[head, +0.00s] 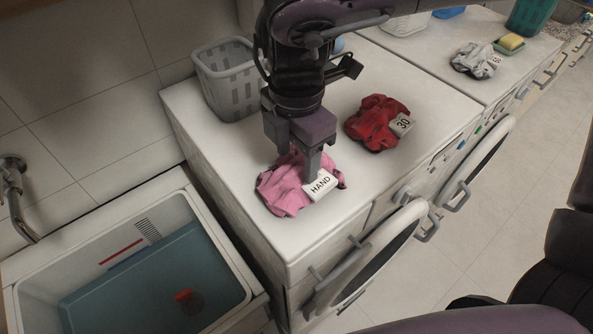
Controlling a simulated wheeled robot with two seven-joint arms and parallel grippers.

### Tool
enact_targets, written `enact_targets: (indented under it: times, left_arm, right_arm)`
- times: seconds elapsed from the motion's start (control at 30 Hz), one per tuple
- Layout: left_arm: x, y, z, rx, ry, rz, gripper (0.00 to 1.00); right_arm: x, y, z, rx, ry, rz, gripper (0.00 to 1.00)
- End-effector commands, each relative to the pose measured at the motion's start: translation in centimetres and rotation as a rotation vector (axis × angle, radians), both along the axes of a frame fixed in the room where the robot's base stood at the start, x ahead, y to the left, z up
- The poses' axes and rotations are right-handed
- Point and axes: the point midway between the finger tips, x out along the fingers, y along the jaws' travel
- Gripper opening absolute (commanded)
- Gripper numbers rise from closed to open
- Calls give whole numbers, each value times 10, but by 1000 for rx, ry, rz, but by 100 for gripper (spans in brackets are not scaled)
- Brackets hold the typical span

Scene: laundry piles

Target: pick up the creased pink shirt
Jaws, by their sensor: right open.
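The creased pink shirt (281,190) lies crumpled on top of the near white washing machine, close to its left end. A white tag reading "HAND" (320,185) lies on its right side. My right gripper (301,165) points down over the shirt's far part, with its jaws open. The fingers hide some of the shirt, and I cannot tell whether they touch the cloth. My left gripper is not in view.
A red garment (376,122) tagged "30" lies to the right. A grey basket (224,80) stands at the back left. A water-filled sink (215,252) is at lower left. A grey garment (471,60) lies further right.

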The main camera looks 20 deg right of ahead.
Motion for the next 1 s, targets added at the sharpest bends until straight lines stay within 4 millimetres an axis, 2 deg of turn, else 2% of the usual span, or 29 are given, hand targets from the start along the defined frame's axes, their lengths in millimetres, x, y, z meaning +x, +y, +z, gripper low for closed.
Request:
enact_targets:
  times: [0.2, 0.6, 1.0]
  left_arm:
    - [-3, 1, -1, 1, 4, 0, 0]
    - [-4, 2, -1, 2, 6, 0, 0]
    - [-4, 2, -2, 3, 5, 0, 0]
  right_arm:
    - [0, 0, -1, 0, -1, 0, 53]
    - [0, 0, -1, 0, 0, 0, 1]
    - [1, 0, 2, 1, -2, 0, 0]
